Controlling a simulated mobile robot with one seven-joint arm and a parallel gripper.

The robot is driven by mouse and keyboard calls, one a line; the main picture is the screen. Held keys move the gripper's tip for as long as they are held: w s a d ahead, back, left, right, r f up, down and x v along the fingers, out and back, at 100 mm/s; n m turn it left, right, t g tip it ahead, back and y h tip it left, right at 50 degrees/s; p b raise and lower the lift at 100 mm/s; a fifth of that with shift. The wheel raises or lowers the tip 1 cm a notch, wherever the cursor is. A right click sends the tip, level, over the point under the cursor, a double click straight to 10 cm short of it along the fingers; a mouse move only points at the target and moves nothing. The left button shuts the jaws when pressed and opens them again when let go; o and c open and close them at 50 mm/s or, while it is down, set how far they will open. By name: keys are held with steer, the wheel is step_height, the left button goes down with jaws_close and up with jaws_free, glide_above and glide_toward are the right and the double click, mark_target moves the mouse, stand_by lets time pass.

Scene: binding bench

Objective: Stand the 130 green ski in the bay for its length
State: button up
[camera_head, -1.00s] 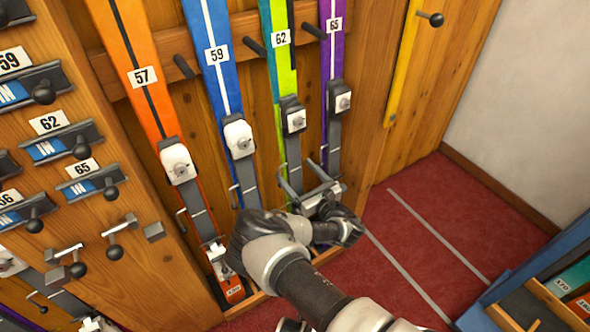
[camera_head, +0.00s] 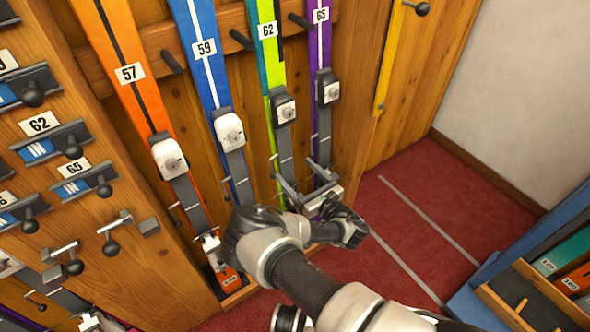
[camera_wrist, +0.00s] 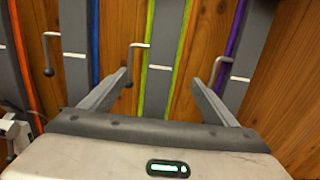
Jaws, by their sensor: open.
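A teal and lime-green ski (camera_head: 273,60) tagged 62 stands upright in the wooden wall rack, between a blue ski tagged 59 and a purple ski tagged 65. I cannot read a 130 on it. Its grey lower part with green edges also shows in the wrist view (camera_wrist: 164,60). My gripper (camera_head: 293,165) is open in front of its lower part. In the wrist view my fingers (camera_wrist: 158,78) stand either side of it with nothing visible gripped; I cannot tell whether they touch it. My arm and gripper hide its foot.
The blue ski (camera_head: 207,60), purple ski (camera_head: 319,60) and an orange ski (camera_head: 120,50) tagged 57 stand close by. Pegs and small levers stick out between them. A blue crate (camera_head: 470,300) with teal and orange labelled pieces stands at lower right. Red floor (camera_head: 440,190) is clear between.

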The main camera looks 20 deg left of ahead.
steer(key=shift+v, duration=1.25)
steer(key=shift+s, duration=0.1)
steer(key=p+v, duration=0.2)
steer(key=v, duration=0.6)
steer(key=shift+s+d, duration=0.2)
steer(key=shift+d, duration=0.05)
steer(key=shift+f, duration=0.1)
